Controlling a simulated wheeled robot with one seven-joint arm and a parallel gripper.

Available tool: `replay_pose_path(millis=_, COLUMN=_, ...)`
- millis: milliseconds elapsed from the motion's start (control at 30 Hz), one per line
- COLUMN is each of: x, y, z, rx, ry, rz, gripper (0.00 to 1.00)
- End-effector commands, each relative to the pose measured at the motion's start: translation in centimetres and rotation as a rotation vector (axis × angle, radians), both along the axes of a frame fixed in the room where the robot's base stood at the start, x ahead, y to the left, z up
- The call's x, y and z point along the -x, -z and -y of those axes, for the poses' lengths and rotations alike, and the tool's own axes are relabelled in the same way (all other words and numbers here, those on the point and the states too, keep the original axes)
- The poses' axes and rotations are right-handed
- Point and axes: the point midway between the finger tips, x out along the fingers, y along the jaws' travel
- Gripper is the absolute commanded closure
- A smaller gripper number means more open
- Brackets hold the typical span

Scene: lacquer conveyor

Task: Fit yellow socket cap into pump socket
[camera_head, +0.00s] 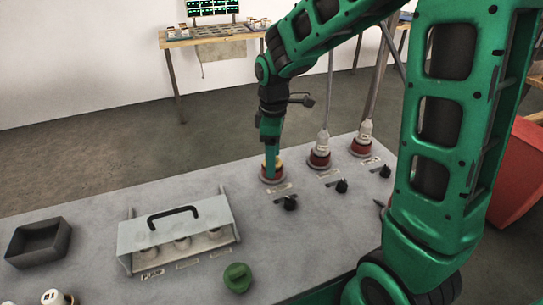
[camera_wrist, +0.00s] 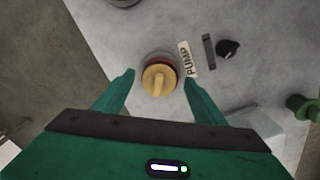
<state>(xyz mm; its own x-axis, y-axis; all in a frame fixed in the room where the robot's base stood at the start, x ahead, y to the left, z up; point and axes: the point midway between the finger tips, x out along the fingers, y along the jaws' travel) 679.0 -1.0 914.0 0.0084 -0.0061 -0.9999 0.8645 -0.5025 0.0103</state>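The yellow socket cap (camera_wrist: 159,80) has a raised grip bar and sits in the mouth of the red-brown pump socket (camera_wrist: 161,58). The PUMP label (camera_wrist: 188,59) lies beside the socket. Whether the cap is fully seated I cannot tell. My gripper (camera_wrist: 159,76) is open, its green fingers spread on either side of the cap with gaps showing. In the head view my gripper (camera_head: 271,166) points down at the socket (camera_head: 272,178), the leftmost of three, and largely hides the cap.
Two other sockets (camera_head: 319,160) (camera_head: 363,147) hold plugs with cables. Black knobs (camera_head: 290,202) stand in front of the sockets. A white case with a black handle (camera_head: 178,234), a green cap (camera_head: 237,277) and an empty dark tray (camera_head: 38,246) are on the grey table.

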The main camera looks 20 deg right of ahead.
Motion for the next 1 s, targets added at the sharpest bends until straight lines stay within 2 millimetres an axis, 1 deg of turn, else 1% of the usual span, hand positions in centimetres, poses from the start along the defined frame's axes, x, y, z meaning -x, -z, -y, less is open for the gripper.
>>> replay_pose_path(millis=167, x=0.0, y=-0.2, z=0.0, rx=0.000, ry=0.000, rz=0.001, gripper=0.36)
replay_pose_path(millis=267, x=-0.1, y=-0.9, z=0.0, rx=0.000, ry=0.000, rz=0.002, gripper=0.36)
replay_pose_path(millis=367, x=-0.1, y=-2.4, z=0.0, rx=0.000, ry=0.000, rz=0.004, gripper=0.36)
replay_pose_path(millis=600, x=-0.2, y=-6.9, z=0.0, rx=-0.001, ry=0.000, rz=0.005, gripper=0.36)
replay_pose_path(millis=700, x=-0.1, y=-8.5, z=0.0, rx=-0.001, ry=0.000, rz=0.003, gripper=0.36)
replay_pose_path(millis=833, x=-0.1, y=-9.9, z=-0.1, rx=0.000, ry=0.000, rz=0.001, gripper=0.36)
replay_pose_path(millis=1000, x=0.0, y=-10.7, z=-0.1, rx=0.000, ry=0.000, rz=-0.001, gripper=0.36)
